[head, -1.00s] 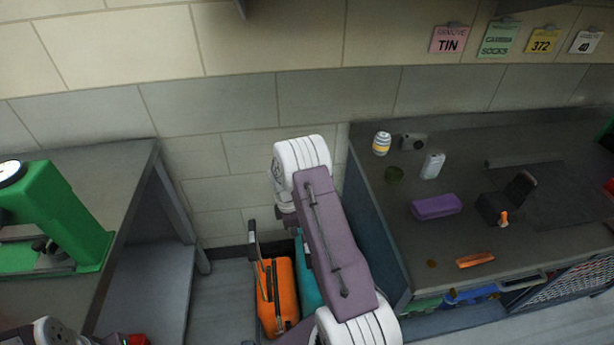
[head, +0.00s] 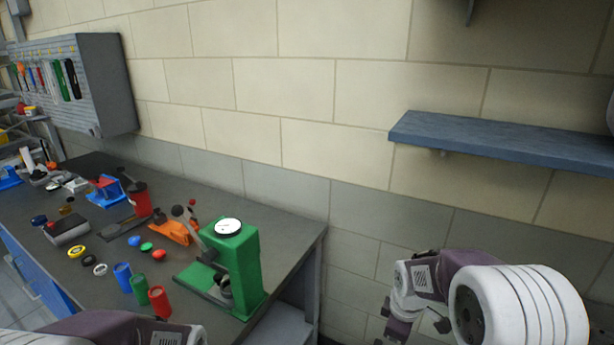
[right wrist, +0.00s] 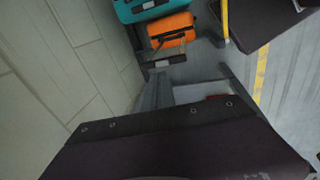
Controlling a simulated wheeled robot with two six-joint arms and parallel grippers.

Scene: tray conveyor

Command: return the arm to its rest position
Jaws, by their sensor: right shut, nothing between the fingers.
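My right arm shows at the lower right of the head view, in front of the wall. Its gripper (head: 394,328) hangs at the bottom edge, partly cut off, and is shut with nothing in it. In the right wrist view a dark purple part of my own fills the bottom. My left arm shows only as a link and a white joint at the lower left of the head view; its gripper is out of view.
A workbench (head: 290,222) at left holds a green dial press (head: 240,265) and small parts. A blue shelf (head: 500,140) juts from the wall above my right arm. An orange case (right wrist: 172,30) and a teal case (right wrist: 140,8) stand by the wall.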

